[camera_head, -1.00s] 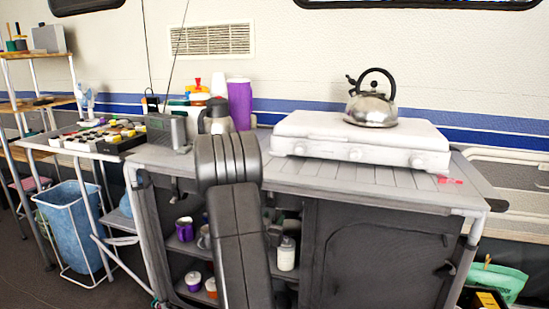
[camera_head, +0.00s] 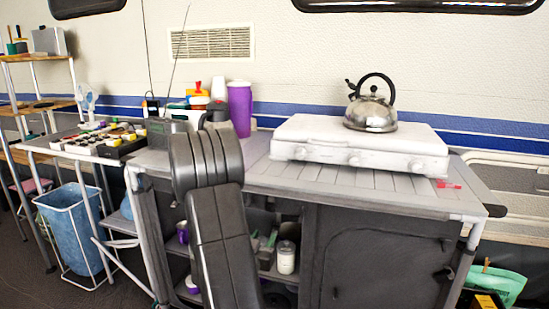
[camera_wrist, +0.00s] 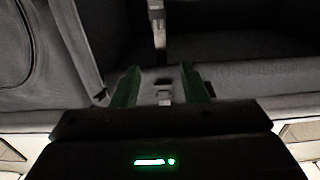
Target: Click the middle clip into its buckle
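In the wrist view my gripper's two green fingers (camera_wrist: 160,88) stand apart, with a visible gap between them. A small light grey buckle part (camera_wrist: 164,97) shows in the gap; I cannot tell whether it is the clip or the buckle, or whether a finger touches it. A pale strap or post (camera_wrist: 157,22) runs down from the top edge, roughly in line with the gap. In the head view my gripper (camera_head: 263,242) is small and partly hidden at the cabinet's open shelves. The clip and its buckle cannot be made out there.
The grey cabinet (camera_head: 375,255) carries a white stove (camera_head: 360,146) with a kettle (camera_head: 371,112). A white jar (camera_head: 286,258) stands on a shelf close to my gripper. A purple cup (camera_head: 183,231) is left of it. A blue bin (camera_head: 72,230) stands at the left.

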